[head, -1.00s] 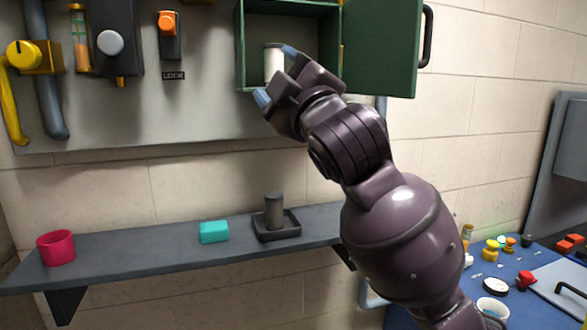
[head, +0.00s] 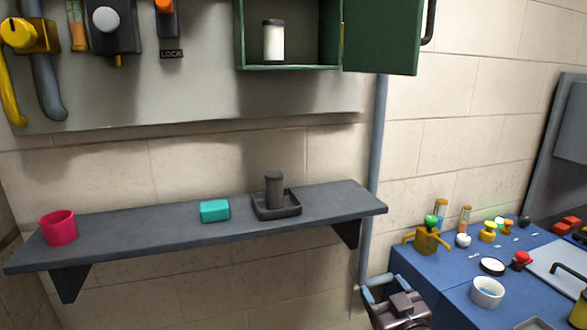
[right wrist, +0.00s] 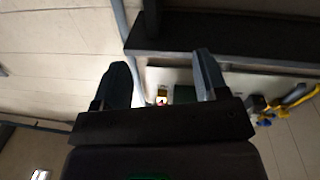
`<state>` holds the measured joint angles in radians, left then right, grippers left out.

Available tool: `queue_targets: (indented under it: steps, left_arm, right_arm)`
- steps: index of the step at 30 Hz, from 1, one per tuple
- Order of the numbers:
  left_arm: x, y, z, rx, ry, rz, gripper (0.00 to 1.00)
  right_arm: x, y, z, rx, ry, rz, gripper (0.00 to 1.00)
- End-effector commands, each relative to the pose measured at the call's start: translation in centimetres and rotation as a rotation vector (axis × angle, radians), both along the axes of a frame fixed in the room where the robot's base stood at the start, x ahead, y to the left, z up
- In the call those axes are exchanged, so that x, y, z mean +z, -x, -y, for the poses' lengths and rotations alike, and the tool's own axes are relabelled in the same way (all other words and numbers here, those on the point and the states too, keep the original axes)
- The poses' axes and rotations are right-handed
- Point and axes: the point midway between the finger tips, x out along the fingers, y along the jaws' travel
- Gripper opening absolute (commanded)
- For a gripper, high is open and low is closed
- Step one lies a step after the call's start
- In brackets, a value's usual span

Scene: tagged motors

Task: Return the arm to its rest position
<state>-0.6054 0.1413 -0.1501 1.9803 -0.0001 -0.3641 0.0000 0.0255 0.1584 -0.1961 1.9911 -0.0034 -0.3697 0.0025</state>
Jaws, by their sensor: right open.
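My right gripper (head: 379,287) is low in the head view, below the right end of the grey shelf and in front of the blue table's left edge. In the right wrist view its two fingers (right wrist: 163,85) stand wide apart with nothing between them. A white canister with a dark lid (head: 273,42) stands upright inside the open green cabinet (head: 290,68), clear of the gripper. My left gripper does not show.
The shelf (head: 140,240) holds a pink cup (head: 60,228), a teal block (head: 214,211) and a dark cylinder (head: 274,188) in a tray (head: 277,211). The blue table (head: 440,272) carries several small items and a white bowl (head: 487,292). A pipe (head: 377,150) runs down the wall.

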Motion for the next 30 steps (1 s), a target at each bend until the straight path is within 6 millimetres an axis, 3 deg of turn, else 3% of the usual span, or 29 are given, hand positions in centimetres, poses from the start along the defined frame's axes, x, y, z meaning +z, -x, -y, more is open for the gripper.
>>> queue_targets:
  steps: [1,6,12,15,21,27,30]
  left_arm:
    - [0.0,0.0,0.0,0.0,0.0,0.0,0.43]
    - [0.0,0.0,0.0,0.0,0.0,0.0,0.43]
    - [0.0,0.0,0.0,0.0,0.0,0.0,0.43]
    - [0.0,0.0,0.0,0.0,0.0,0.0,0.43]
    - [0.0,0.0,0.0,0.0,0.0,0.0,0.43]
    - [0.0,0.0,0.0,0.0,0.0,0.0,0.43]
    - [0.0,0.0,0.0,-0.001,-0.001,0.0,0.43]
  right_arm:
    - [-2.7,1.4,1.1,-0.021,-0.003,-0.049,0.67]
    - [-10.3,6.4,4.2,-0.088,-0.006,-0.207,0.67]
    - [-18.1,13.9,7.3,-0.164,-0.007,-0.392,0.67]
    - [-21.0,17.8,8.4,-0.194,-0.005,-0.472,0.67]
    - [-24.2,23.1,9.4,-0.228,-0.004,-0.576,0.67]
    - [-25.0,24.5,9.6,-0.236,-0.004,-0.602,0.67]
    - [-25.0,24.4,9.6,-0.236,-0.004,-0.602,0.53]
